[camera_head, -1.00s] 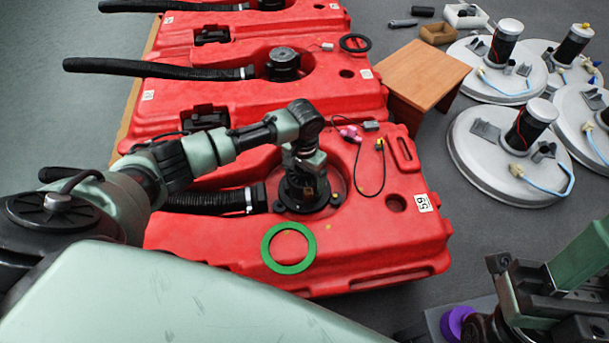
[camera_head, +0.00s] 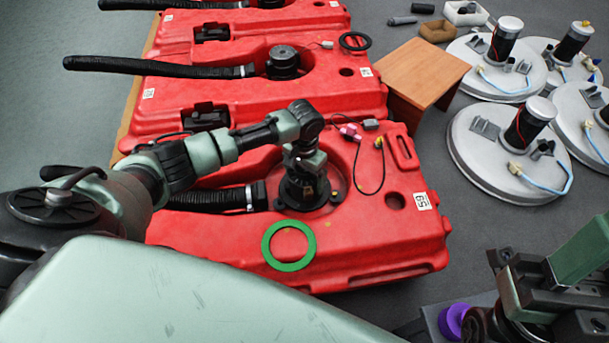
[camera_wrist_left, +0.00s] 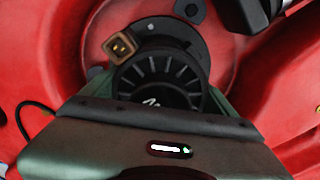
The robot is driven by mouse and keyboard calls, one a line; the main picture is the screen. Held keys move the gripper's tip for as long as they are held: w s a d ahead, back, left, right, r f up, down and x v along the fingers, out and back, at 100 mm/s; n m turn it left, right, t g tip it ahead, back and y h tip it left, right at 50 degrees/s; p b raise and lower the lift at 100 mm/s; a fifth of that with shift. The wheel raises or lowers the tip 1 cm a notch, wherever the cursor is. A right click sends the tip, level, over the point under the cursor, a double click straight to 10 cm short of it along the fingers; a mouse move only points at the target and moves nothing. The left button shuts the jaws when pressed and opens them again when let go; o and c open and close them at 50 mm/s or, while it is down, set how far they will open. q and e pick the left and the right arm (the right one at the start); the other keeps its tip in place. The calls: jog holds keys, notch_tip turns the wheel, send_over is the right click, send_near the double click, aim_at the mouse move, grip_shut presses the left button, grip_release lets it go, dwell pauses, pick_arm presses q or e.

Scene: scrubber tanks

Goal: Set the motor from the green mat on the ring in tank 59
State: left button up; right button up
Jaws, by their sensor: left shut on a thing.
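The black motor (camera_head: 306,199) is upright in the round recess of red tank 59 (camera_head: 405,255). In the left wrist view, the finned motor (camera_wrist_left: 158,82) shows its brown socket and its dark round flange. My left gripper (camera_head: 304,166) is over the motor from above, shut on its body. In the left wrist view, my left gripper's fingers (camera_wrist_left: 168,92) lie on both sides of it. The ring under the motor is hidden, so I cannot tell its seating. No green mat is clearly seen. My right gripper (camera_head: 545,295) is partly visible at lower right; its jaws are unclear.
A green flat ring (camera_head: 289,246) lies on tank 59's front top. A black hose (camera_head: 215,200) and a thin cable (camera_head: 362,178) lie near the recess. More red tanks stand behind. A wooden stool (camera_head: 428,72) and white round lids with motors (camera_head: 510,150) are at right.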

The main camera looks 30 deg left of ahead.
pick_arm(q)
jog(key=shift+w+r, duration=0.1)
dwell(0.7)
jog(key=o, duration=1.9)
jog(key=shift+s+f, duration=0.2)
jog(key=shift+f, duration=0.05)
jog(key=shift+r, duration=0.1)
